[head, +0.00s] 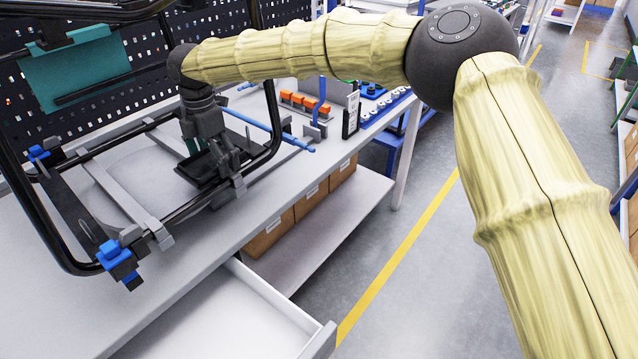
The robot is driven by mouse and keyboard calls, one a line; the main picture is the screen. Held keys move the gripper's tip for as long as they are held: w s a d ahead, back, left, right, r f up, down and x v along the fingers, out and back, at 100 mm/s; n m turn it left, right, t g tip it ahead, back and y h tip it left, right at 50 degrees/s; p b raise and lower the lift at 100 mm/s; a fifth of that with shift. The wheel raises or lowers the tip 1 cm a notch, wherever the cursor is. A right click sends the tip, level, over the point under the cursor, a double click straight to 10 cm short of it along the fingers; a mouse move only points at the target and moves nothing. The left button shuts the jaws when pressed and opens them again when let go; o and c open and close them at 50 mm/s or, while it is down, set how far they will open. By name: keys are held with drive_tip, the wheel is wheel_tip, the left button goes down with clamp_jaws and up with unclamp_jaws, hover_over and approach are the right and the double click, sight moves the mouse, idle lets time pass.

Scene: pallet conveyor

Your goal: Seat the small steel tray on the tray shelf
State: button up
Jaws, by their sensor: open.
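My gripper (228,167) hangs from the end of my arm, pointing down over the right part of a black tubular frame on the bench. Its jaws are open. A small dark shallow tray (190,172), which looks like the small steel tray, sits directly under and beside the fingers, partly hidden by them. I cannot tell whether the fingers touch it. Grey bars (125,200) cross the frame to the left of the tray. They may be part of the tray shelf; I cannot tell which part is the shelf.
A black tubular frame with blue clamps (113,255) stands on the grey bench. A teal panel (78,68) hangs behind, before a black pegboard (140,50). Orange blocks (303,103) lie farther back. An open white drawer (235,320) juts out in front. Cardboard boxes (270,235) sit below.

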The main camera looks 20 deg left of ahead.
wheel_tip(320, 180, up, 4)
drive_tip(key=shift+p, duration=1.05)
drive_tip(key=s+d+r+p, duration=0.1)
drive_tip(key=s+d+p, duration=0.25)
drive_tip(key=d, duration=0.85)
drive_tip(key=w+d+f+m+p, duration=0.2)
drive_tip(key=d+m, duration=0.4)
drive_tip(key=d, duration=0.4)
drive_tip(key=w+d+f+m+g+p, duration=0.1)
drive_tip(key=w+d+f+m, duration=0.3)
drive_tip(key=d, duration=0.6)
wheel_tip(320, 180, down, 2)
drive_tip(key=m+p, duration=0.1)
drive_tip(key=m, duration=0.2)
drive_tip(key=shift+w+g, duration=0.25)
drive_tip(key=shift+g, duration=0.05)
